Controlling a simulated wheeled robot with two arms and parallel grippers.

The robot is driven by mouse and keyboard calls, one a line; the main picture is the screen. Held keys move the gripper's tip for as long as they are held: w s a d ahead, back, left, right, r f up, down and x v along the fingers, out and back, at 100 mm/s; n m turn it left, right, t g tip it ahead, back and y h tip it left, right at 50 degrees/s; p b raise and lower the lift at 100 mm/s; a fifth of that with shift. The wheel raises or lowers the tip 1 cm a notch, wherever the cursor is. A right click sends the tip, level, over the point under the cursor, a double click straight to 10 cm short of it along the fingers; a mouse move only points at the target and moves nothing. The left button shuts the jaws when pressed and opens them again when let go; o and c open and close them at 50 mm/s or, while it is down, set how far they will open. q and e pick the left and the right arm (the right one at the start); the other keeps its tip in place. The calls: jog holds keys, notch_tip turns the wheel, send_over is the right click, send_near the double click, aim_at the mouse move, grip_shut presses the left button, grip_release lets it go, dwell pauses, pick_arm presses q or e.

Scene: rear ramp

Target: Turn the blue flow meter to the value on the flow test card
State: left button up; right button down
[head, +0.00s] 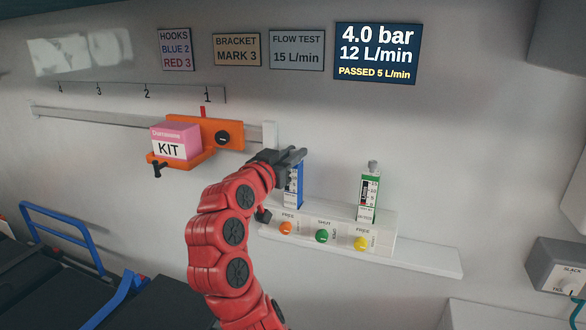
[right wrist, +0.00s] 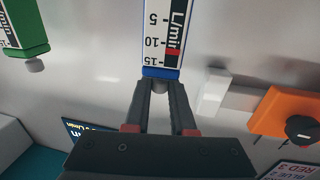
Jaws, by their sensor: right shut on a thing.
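The blue flow meter (head: 294,185) stands upright on the white block and is partly covered by my right gripper (head: 296,155). In the right wrist view the blue flow meter (right wrist: 162,40) shows upside down, with 5, 10 and 15 on its scale and a red mark between 10 and 15. My right gripper (right wrist: 160,88) is shut on the grey knob at the meter's top end. The flow test card (head: 297,50) reads 15 L/min. The display (head: 376,53) reads 4.0 bar, 12 L/min and, in yellow, PASSED 5 L/min. My left gripper is not in view.
A green flow meter (head: 368,195) stands to the right on the same block. Orange, green and yellow knobs sit on the block's front (head: 385,230). An orange holder (head: 222,134) with a pink KIT box (head: 176,140) hangs on the rail at left.

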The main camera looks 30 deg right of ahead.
jog(key=shift+w+a+m+g+h+p, duration=0.1)
jog(key=shift+m+g+h+p, duration=0.3)
jog(key=shift+m+g+h, duration=0.6)
jog(key=m+g+p, duration=0.1)
jog(key=g, duration=0.2)
jog(key=shift+r+m+p, duration=0.15)
jog(key=shift+m+p, duration=0.15)
jog(key=shift+p, duration=0.05)
jog(key=m+g+h+p, duration=0.1)
jog(key=m+g+p, duration=0.1)
jog(key=g, duration=0.1)
jog(key=shift+g, duration=0.4)
jog(key=shift+m+g+p, duration=0.35)
jog(key=shift+m+g, duration=0.35)
jog(key=shift+g, duration=0.1)
jog(key=shift+f+m+g, duration=0.25)
jog(key=shift+m+g, duration=0.05)
jog(key=shift+g, duration=0.2)
jog(key=c, duration=0.8)
grip_release()
jog(key=shift+d+f, duration=0.1)
jog(key=shift+d, duration=0.1)
jog(key=shift+o, duration=0.2)
